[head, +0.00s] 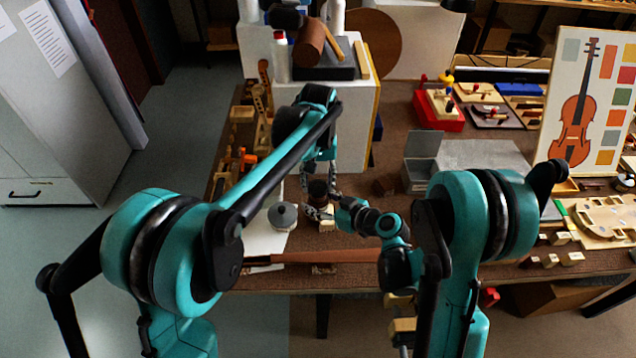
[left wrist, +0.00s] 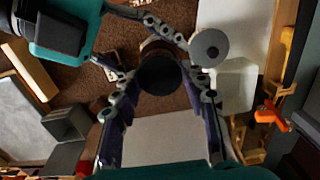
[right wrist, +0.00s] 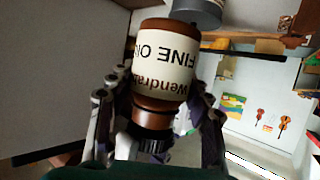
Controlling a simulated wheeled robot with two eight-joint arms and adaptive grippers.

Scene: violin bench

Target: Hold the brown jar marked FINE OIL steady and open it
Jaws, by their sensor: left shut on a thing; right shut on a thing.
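The brown jar (right wrist: 165,62) with a cream FINE OIL label shows upside down in the right wrist view. Its dark lid (left wrist: 160,75) is seen from above in the left wrist view, with a little brown jar behind it. In the head view the jar (head: 318,188) is small and partly hidden by the grippers. My left gripper (head: 318,180) comes down from above, its fingers shut on either side of the lid. My right gripper (head: 328,211) reaches in from the right, its fingers shut around the jar. Whether the lid is loose cannot be told.
A round grey pot (head: 283,216) stands close to the left of the jar. A long brown piece (head: 330,256) lies along the bench's front edge. An open grey box (head: 420,172) is to the right. A white block (head: 325,105) stands behind.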

